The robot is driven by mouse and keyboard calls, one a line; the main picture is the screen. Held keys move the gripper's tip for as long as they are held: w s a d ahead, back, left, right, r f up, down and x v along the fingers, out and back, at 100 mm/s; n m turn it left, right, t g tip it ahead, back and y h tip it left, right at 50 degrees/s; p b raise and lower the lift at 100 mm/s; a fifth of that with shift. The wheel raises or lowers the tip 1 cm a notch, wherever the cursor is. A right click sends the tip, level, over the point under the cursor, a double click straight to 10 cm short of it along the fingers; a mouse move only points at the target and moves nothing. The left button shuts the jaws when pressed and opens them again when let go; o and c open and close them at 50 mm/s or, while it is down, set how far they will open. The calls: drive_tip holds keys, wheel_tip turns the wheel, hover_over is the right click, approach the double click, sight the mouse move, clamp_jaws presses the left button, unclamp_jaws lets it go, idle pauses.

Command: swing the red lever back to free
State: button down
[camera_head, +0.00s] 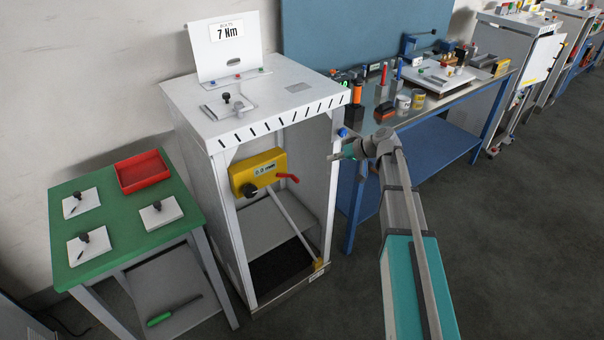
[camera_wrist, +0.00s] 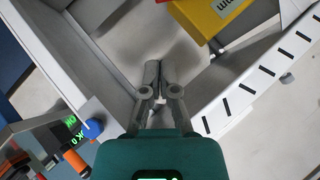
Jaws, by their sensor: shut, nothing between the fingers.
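The red lever (camera_head: 288,178) sticks out to the right from the lower side of a yellow box (camera_head: 250,176) inside the open white cabinet.
The white cabinet (camera_head: 228,235) frames the box with posts and a slotted top edge. A black knob (camera_head: 250,189) and a grey rod (camera_head: 293,222) sit by the box. A green table (camera_head: 125,215) stands left, a blue workbench (camera_head: 437,140) right.

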drive_tip(key=shift+w+r, duration=0.15)
idle(0.3)
drive_tip(key=s+f+b+x, duration=0.1)
drive_tip(key=s+b+x, duration=0.1)
drive_tip(key=b+x, duration=0.6)
drive_tip(key=shift+f+b+x, duration=0.2)
drive_tip(key=shift+b+x, duration=0.1)
drive_tip(key=shift+x, duration=2.15)
drive_tip(key=shift+s, duration=0.15)
